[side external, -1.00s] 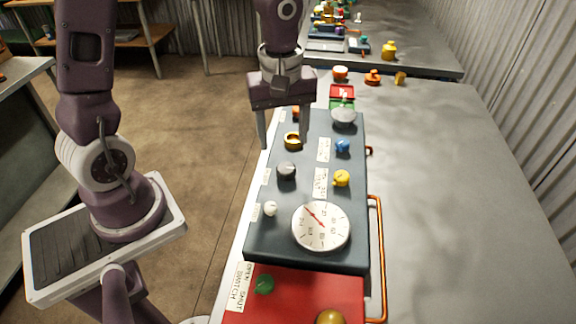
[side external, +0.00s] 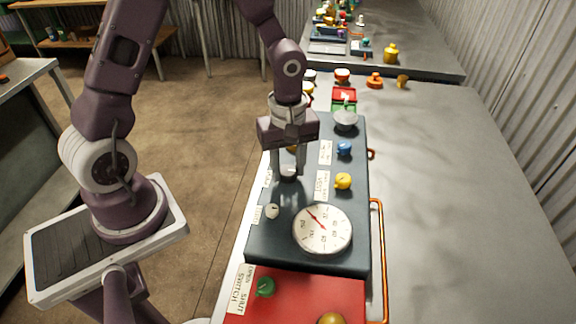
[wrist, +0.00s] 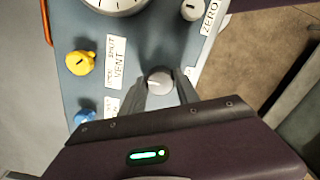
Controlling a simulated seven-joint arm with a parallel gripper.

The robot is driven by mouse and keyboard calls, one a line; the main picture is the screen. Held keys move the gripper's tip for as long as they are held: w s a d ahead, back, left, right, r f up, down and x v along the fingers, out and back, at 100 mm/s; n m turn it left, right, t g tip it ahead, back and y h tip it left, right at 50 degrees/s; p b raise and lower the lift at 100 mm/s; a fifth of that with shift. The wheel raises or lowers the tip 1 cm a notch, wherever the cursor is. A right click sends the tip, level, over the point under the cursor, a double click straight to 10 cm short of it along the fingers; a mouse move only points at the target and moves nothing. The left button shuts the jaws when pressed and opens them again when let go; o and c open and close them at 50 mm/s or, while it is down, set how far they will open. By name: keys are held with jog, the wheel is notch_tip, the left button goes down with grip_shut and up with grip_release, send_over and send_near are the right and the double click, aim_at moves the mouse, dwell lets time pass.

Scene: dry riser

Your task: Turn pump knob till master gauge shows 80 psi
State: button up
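The fingers look open with slim gaps to the knob; I cannot tell whether either touches. In the side view the fingers partly hide the knob, and its own label is too small to read. The white round gauge (side external: 322,230) lies nearer the camera on the same panel. Its red needle points to the upper left; the scale is too small to read surely.
A yellow knob (wrist: 80,63) beside a VENT label, a blue knob (side external: 344,148) and a white knob (wrist: 193,9) by a ZERO label stand close around. A red panel (side external: 300,300) with a green knob adjoins in front.

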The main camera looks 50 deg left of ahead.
grip_shut()
